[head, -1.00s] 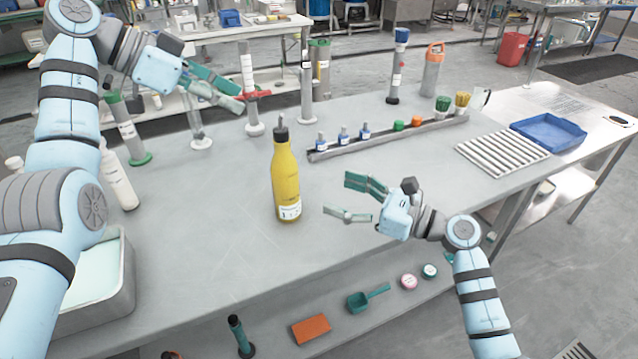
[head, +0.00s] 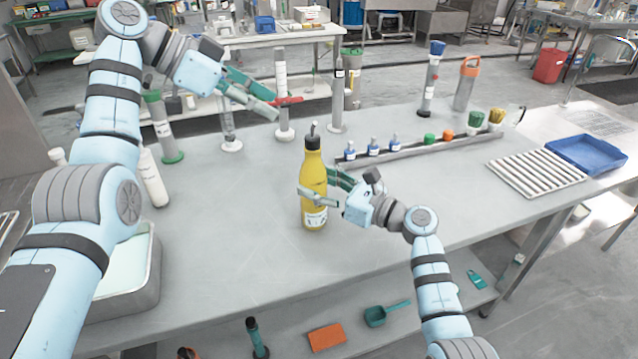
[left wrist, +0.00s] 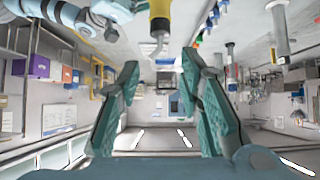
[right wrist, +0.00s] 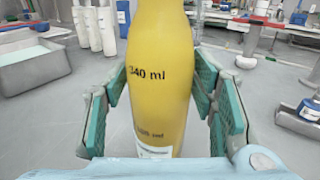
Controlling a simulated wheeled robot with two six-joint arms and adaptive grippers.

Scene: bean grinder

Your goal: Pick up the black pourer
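The black pourer (head: 312,137) sits on top of the upright yellow bottle (head: 313,170) on the grey table. My right gripper (head: 322,190) is open at the bottle's middle, one finger on each side. In the right wrist view the bottle (right wrist: 160,70) stands between the green finger pads, with narrow gaps at its sides; firm contact does not show. My left gripper (head: 275,105) is open and empty, above and to the left of the pourer. In the left wrist view the pourer (left wrist: 154,45) shows beyond and above the gap between the fingers.
A rail (head: 400,158) with small bottles and coloured caps lies behind and right of the bottle. A white rack (head: 535,173) and blue tray (head: 588,153) are at the right. Tall cylinders stand at the back, and a basin (head: 125,280) is at the left. The table front is clear.

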